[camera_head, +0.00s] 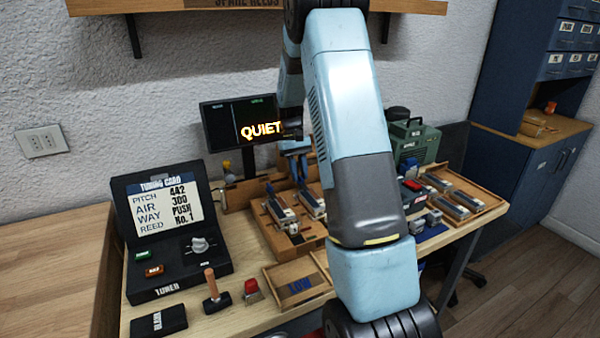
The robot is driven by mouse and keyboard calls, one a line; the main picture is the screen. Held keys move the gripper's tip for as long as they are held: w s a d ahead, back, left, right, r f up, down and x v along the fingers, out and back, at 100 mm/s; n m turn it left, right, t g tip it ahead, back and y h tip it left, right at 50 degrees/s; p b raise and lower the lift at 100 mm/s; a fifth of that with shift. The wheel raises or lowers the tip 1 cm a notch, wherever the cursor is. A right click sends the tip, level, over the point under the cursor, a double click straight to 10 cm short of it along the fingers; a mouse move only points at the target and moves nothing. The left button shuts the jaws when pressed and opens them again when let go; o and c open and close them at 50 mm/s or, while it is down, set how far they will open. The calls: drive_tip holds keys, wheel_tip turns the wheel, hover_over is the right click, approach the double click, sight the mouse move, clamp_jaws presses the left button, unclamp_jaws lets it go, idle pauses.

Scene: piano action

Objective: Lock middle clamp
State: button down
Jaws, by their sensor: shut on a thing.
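A wooden fixture (265,229) stands at the middle of the bench. It carries grey metal blocks, one on the left (280,212) and one further right (313,203), with a small blue upright lever at the back of each. The left lever (270,188) stands free. My gripper (298,168) points down over the back of the fixture, shut at the blue lever of the middle clamp (302,184). The contact is small and partly hidden. The right part of the fixture is hidden behind my arm.
A monitor (237,125) reading QUIET stands close behind my gripper. A black tuning card console (172,240) is at left, with a wooden-handled tool (215,292) in front. A tray of metal blocks (482,199) and a green machine (418,140) are at right.

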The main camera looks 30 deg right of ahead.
drive_tip(key=shift+f, duration=0.1)
drive_tip(key=c, duration=1.2)
unclamp_jaws()
drive_tip(key=shift+o, duration=0.2)
drive_tip(key=v, duration=1.3)
drive_tip(key=shift+w+r, duration=0.25)
